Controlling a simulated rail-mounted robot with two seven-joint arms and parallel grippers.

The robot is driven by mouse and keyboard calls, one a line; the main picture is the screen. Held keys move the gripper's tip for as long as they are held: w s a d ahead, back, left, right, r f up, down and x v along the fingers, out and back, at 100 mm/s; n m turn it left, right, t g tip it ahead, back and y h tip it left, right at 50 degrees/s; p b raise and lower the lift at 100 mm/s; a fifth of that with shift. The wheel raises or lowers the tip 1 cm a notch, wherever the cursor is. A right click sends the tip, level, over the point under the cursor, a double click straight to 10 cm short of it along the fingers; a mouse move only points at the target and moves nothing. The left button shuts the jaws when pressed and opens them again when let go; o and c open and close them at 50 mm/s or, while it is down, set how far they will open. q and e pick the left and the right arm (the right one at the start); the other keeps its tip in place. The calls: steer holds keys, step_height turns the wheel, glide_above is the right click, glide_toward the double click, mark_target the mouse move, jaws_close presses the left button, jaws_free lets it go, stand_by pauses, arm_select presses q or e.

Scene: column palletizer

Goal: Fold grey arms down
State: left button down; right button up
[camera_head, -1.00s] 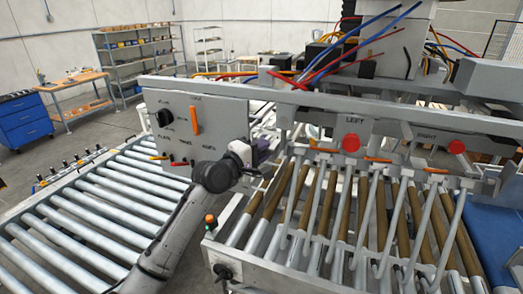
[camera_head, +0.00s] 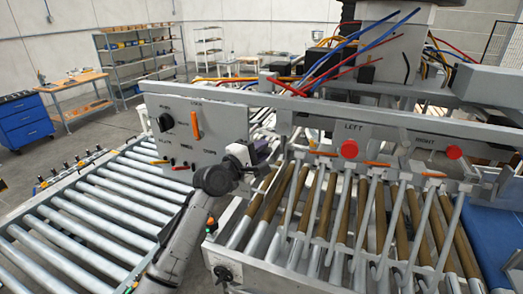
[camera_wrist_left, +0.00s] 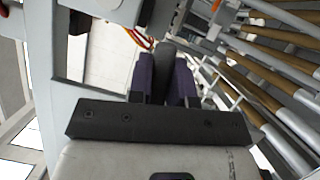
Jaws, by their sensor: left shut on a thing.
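Several grey arms (camera_head: 352,228) hang in a row from the machine's front beam, sloping down over the brown and grey rollers. Orange clips sit along their upper ends. My left gripper (camera_head: 260,152) is beside the right edge of the grey control panel (camera_head: 190,128), near the upper left end of the row. In the left wrist view its purple fingers (camera_wrist_left: 166,75) are shut on a dark grey rounded handle (camera_wrist_left: 165,60); what the handle joins is partly hidden. Red buttons labelled LEFT (camera_head: 349,149) and RIGHT (camera_head: 454,152) face me. My right gripper is out of view.
A roller conveyor (camera_head: 95,215) lies at the left. A roller bed (camera_head: 268,205) lies under the grey arms. Cables hang above the beam. A blue surface (camera_head: 490,225) borders the right side.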

arm_select(q)
steer(key=r+n, duration=0.1)
steer(key=r+n+t+p, duration=0.1)
steer(key=n, duration=0.1)
steer(key=shift+w+a+r+p, duration=0.1)
steer(key=shift+a+p, duration=0.2)
steer(key=shift+w+a+r+n+t+p, duration=0.1)
steer(key=shift+a+r+n+t+p, duration=0.15)
steer(key=shift+n, duration=0.3)
steer(key=shift+a+r+n+t+p, duration=0.1)
steer(key=shift+r+n+t+p, duration=0.2)
steer(key=shift+n, duration=0.25)
steer(key=c, duration=1)
jaws_free()
steer(key=shift+c, duration=0.2)
steer(key=shift+a+f, duration=0.1)
